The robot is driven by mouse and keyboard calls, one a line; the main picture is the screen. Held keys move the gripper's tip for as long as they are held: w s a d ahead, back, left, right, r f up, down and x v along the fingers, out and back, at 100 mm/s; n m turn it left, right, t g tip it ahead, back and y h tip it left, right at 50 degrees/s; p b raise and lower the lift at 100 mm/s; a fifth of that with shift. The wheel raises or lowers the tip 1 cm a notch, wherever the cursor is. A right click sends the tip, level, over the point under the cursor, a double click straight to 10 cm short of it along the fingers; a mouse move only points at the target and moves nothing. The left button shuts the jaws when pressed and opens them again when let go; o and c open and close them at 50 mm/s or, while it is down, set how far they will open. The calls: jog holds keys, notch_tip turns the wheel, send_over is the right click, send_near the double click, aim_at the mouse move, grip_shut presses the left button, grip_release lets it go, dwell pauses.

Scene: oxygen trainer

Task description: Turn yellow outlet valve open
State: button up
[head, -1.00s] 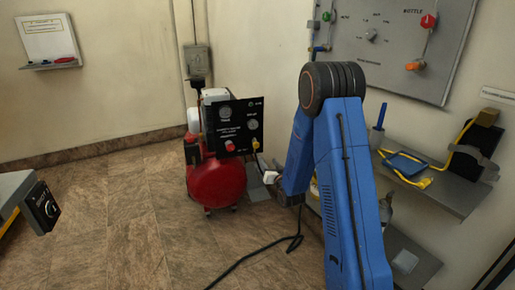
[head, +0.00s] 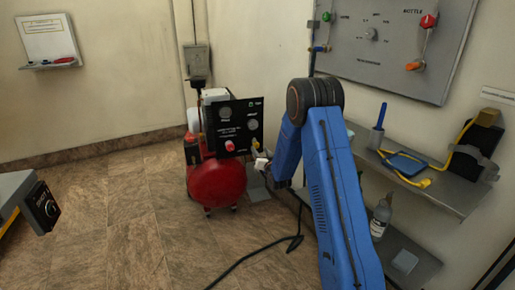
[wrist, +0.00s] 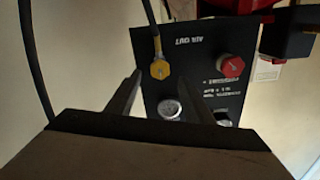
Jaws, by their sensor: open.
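The yellow outlet valve (wrist: 160,70) shows in the wrist view on the black compressor panel (wrist: 195,50), which appears upside down under the "AIR OUT" lettering. A dark hose runs from the valve. My gripper (wrist: 163,80) is open, and its two dark fingers point toward the panel, one to each side of the valve in the picture. I cannot tell how much gap is left, and nothing is held. In the head view the panel (head: 236,117) stands above the red compressor tank (head: 217,184). My gripper (head: 261,162) is small there, near the panel's lower right corner.
A red knob (wrist: 230,66) and a round gauge (wrist: 170,108) sit near the valve on the panel. A black cable (head: 262,253) lies on the floor. Open floor lies at the left.

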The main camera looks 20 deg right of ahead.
aim_at(257, 145)
jog(key=shift+w, duration=2.6)
jog(key=c, duration=1.1)
jog(key=shift+o, duration=0.2)
